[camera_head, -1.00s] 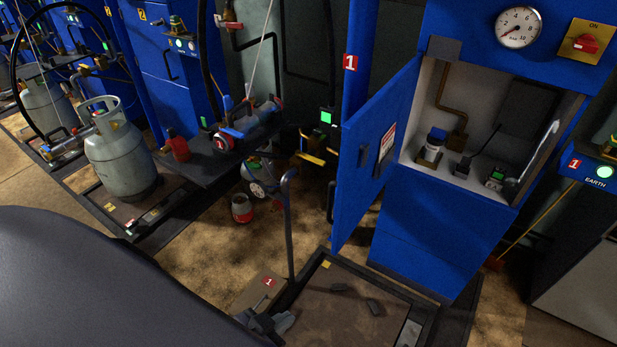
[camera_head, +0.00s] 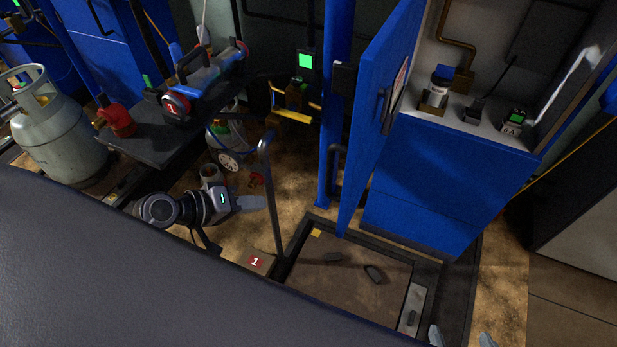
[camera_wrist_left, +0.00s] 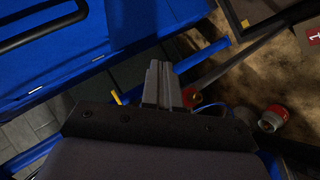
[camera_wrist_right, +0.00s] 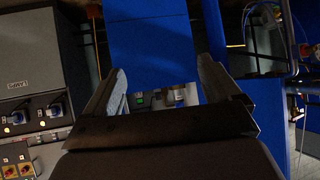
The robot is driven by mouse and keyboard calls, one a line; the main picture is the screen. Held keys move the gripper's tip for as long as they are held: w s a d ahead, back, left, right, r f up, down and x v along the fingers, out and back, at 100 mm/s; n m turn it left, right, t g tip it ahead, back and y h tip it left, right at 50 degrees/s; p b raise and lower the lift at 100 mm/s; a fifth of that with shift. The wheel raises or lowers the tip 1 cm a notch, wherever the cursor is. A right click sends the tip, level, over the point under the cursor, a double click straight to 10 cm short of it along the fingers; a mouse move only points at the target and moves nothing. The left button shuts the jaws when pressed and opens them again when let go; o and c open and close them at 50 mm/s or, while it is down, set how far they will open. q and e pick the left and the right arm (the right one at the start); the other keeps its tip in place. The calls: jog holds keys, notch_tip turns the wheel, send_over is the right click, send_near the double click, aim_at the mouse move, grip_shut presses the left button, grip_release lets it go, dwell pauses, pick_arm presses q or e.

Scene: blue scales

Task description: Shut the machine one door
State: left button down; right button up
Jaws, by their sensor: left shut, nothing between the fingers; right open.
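The machine one door (camera_head: 375,105) is a tall blue panel standing open at the left side of the blue machine one cabinet (camera_head: 430,190). It juts out towards me, and a dark handle shows on its face. The cabinet's pale inside is exposed. My left gripper (camera_head: 250,202) is shut and empty, left of the door and apart from it. Its closed fingers also show in the left wrist view (camera_wrist_left: 162,85). My right gripper (camera_head: 461,338) is open and empty at the bottom edge, below the cabinet. In the right wrist view a blue panel (camera_wrist_right: 152,40) shows beyond its spread fingers.
A low dark-framed platform (camera_head: 428,268) lies below the door, with small dark pieces on it. A thin post (camera_head: 275,200) stands near my left gripper. A grey gas cylinder (camera_head: 60,135) and a dark bench (camera_head: 150,135) are at the left.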

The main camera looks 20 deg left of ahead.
pick_arm(q)
notch_tip(320, 180, up, 12)
jog(key=w+a+h+b, duration=0.2)
jog(key=h+b, duration=0.6)
jog(key=h, duration=0.1)
jog(key=s+d+x, duration=0.1)
jog(key=s+x, duration=0.1)
jog(key=x, duration=1)
jog(key=shift+d+f+p, duration=0.3)
jog(key=shift+s+d, duration=0.1)
jog(key=shift+d, duration=0.05)
